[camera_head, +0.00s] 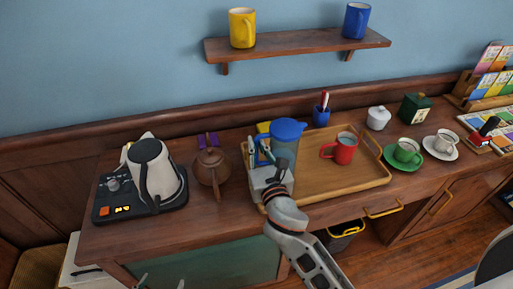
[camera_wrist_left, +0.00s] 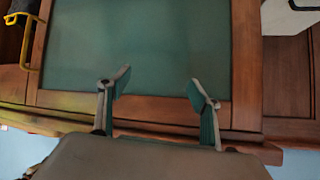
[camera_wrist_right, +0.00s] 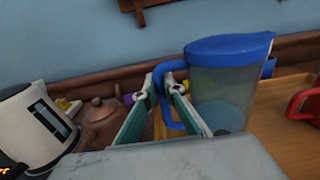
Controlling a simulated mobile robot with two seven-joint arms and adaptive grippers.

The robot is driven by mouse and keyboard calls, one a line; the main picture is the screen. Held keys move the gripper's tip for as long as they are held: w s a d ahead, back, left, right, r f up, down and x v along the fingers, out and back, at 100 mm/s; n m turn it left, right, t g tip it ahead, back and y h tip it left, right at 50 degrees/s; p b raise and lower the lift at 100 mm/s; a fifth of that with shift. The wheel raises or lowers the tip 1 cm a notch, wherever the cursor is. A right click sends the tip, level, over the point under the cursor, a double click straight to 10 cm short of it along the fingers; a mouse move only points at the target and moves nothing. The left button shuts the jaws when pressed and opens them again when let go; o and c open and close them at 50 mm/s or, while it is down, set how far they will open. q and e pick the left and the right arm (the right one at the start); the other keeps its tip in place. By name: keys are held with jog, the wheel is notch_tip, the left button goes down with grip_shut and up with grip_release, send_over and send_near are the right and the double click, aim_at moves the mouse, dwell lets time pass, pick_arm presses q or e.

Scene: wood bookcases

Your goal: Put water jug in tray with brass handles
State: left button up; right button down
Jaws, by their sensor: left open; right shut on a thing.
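The water jug (camera_head: 285,153) has a clear body and a blue lid. It is upright at the left end of the wooden tray (camera_head: 330,178); I cannot tell whether it touches the tray. My right gripper (camera_head: 263,157) is shut on the jug's blue handle, on the jug's left side. In the right wrist view the handle is between the fingers (camera_wrist_right: 161,90), with the jug (camera_wrist_right: 222,95) to their right. A red mug (camera_head: 344,151) stands in the tray. My left gripper (camera_head: 161,283) is open and empty, low in front of the cabinet; it also shows in the left wrist view (camera_wrist_left: 158,92).
A kettle (camera_head: 153,170) on a black base and a brown teapot (camera_head: 211,167) stand left of the jug. A blue pen cup (camera_head: 321,116) is behind the tray. A green cup (camera_head: 407,151) and a white cup (camera_head: 444,140) are to its right. The tray's middle front is bare.

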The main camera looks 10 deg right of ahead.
jog(key=shift+f, duration=0.2)
jog(key=c, duration=2.1)
grip_release()
jog(key=shift+c, duration=0.2)
jog(key=shift+r, duration=0.15)
jog(key=s+b, duration=0.1)
jog(key=s, duration=1.1)
jog(key=shift+d, duration=0.2)
